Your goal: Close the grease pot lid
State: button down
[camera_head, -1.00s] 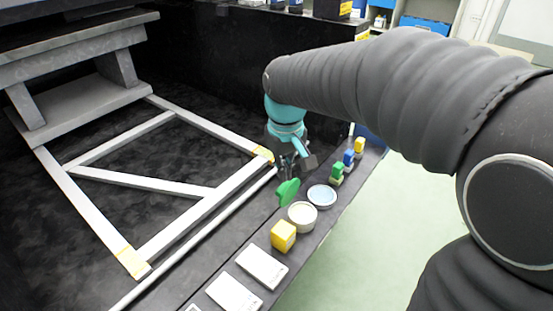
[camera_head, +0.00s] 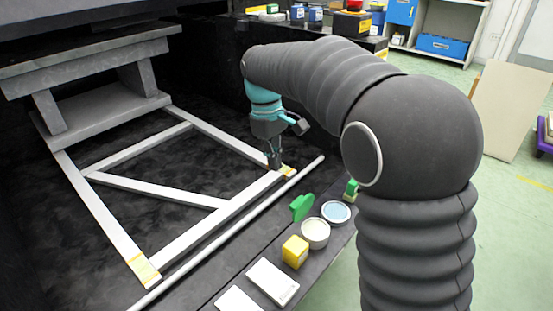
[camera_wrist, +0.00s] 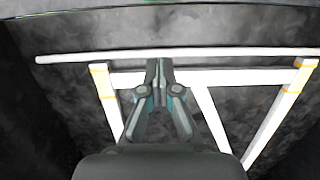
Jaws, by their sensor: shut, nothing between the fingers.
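A round cream-topped pot (camera_head: 315,234) stands on the dark ledge in the head view. A green piece (camera_head: 301,207) stands up at its far left side; it may be the raised lid, but I cannot tell whether it is joined to the pot. A round blue-topped pot (camera_head: 336,212) stands beside the cream one; which is the grease pot is unclear. My gripper (camera_head: 273,163) is shut and empty, pointing down by the white frame, apart from the pots. In the wrist view my gripper (camera_wrist: 159,63) has its fingers together; no pot shows there.
A white frame (camera_head: 160,186) with yellow tape lies on the dark surface, and a white rod (camera_head: 230,228) runs along it. A yellow box (camera_head: 295,251) and white flat boxes (camera_head: 272,282) stand on the ledge. A small green-capped bottle (camera_head: 350,190) is partly hidden by my arm.

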aim_at(300, 205)
jog(key=s+d+f+b, duration=0.1)
jog(key=s+d+f, duration=0.2)
jog(key=f, duration=0.4)
jog(key=shift+d, duration=0.5)
jog(key=shift+s+b, duration=0.1)
jog(key=shift+b, duration=0.2)
